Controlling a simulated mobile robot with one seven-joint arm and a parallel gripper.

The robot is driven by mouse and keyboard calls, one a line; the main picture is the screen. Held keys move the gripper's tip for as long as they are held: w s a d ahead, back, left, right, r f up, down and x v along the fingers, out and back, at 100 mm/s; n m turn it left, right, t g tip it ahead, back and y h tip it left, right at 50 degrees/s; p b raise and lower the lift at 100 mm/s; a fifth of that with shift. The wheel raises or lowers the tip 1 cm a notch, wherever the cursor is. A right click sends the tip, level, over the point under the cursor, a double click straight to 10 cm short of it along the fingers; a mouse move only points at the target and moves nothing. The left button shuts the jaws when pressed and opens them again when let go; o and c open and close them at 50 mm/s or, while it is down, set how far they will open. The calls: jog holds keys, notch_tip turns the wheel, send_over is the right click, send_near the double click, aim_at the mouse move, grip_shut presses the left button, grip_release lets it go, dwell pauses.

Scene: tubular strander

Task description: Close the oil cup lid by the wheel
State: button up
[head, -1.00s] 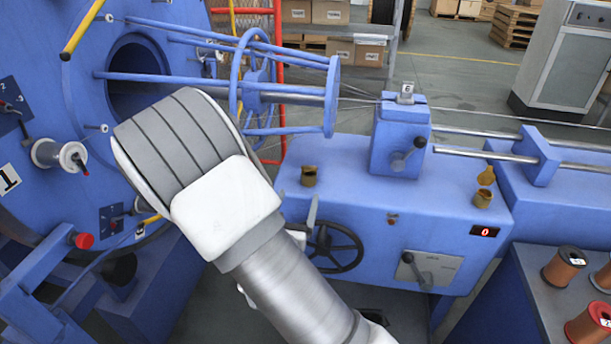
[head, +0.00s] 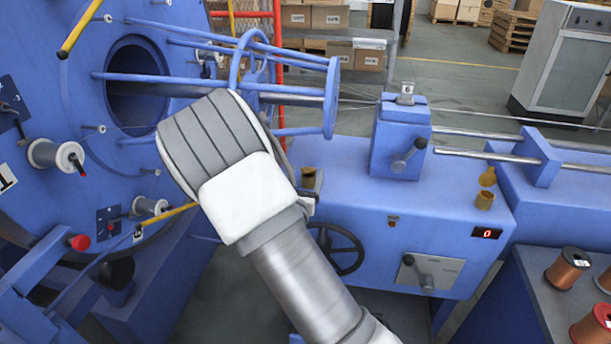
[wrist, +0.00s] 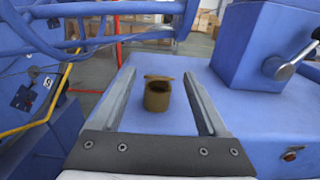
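The brass oil cup (head: 308,178) by the black handwheel (head: 336,248) stands on the blue machine housing, at the left of its top. In the wrist view the cup (wrist: 157,98) is near the middle, its dark mouth partly showing. Its lid (wrist: 158,77) is raised at the far side of the mouth, not shut over it. My gripper (wrist: 162,95) is open and empty; its two fingers frame the cup left and right in the wrist view. I cannot tell how far above the cup they are. In the head view my arm hides most of the gripper.
A second oil cup (head: 484,200) with its lid (head: 488,177) up stands at the housing's right. A blue block (head: 400,140) with a lever rises between the cups. The blue rod cage (head: 332,98) is behind my arm. Copper spools (head: 567,267) sit at the lower right.

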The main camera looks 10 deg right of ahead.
grip_shut()
jog(key=f+t+b, duration=0.1)
jog(key=b, duration=0.2)
jog(key=shift+s+f+h, duration=0.1)
jog(key=shift+f+h, duration=0.25)
jog(key=shift+h, duration=0.05)
jog(key=f+t+b, duration=0.1)
jog(key=t+b, duration=0.1)
jog(key=b, duration=0.1)
jog(key=shift+h, duration=0.3)
jog(key=shift+f+t+b, duration=0.1)
jog(key=shift+t+b, duration=0.6)
jog(key=shift+b, duration=0.15)
jog(key=shift+o, duration=1.1)
grip_release()
jog(key=shift+s+a, duration=0.1)
jog(key=p+v, duration=0.2)
jog(key=v, duration=1.5)
jog(key=shift+a+p, duration=0.2)
jog(key=shift+p, duration=0.1)
